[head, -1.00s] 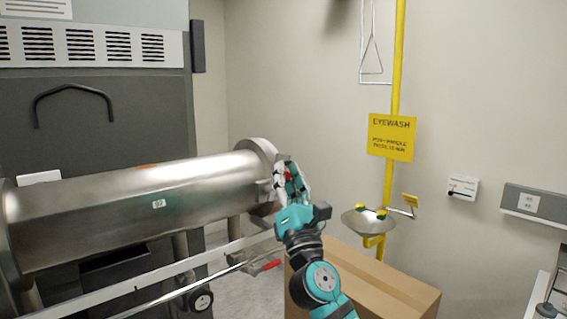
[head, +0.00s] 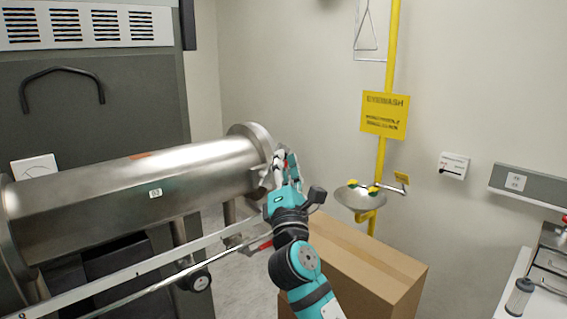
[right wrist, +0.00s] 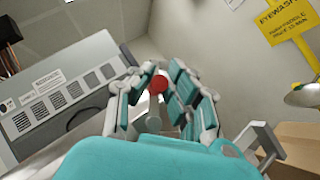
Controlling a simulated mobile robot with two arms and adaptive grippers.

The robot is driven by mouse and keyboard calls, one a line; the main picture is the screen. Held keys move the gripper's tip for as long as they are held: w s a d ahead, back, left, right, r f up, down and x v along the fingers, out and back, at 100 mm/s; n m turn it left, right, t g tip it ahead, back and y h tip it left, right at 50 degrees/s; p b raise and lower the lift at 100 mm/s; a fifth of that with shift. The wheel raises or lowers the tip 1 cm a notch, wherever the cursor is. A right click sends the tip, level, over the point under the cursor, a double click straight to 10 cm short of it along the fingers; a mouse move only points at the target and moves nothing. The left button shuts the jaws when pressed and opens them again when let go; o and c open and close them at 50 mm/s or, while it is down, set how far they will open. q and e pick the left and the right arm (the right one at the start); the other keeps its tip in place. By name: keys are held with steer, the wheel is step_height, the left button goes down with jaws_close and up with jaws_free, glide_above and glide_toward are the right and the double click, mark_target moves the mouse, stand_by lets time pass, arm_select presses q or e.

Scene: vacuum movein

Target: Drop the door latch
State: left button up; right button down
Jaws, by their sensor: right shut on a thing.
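A steel cylindrical chamber (head: 130,190) lies across the left of the head view, with a round flange (head: 247,132) at its right end. My right gripper (head: 281,162) is at that flange end. In the right wrist view, my right gripper (right wrist: 160,98) is shut around a grey latch handle (right wrist: 155,109) with a red round tip (right wrist: 158,84). The tip shows between the fingers. The fingers hide most of the handle in the head view, so its tilt is hard to tell there. My left gripper is not in view.
A cardboard box (head: 365,262) stands below and right of my right arm. An eyewash bowl (head: 360,200) and yellow pipe (head: 393,60) are by the back wall. A steel rail (head: 140,262) runs below the chamber, with a red-handled part (head: 262,245) near its end.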

steer(key=c, duration=1.3)
jaws_free()
steer(key=shift+o, duration=0.2)
steer(key=v, duration=1.2)
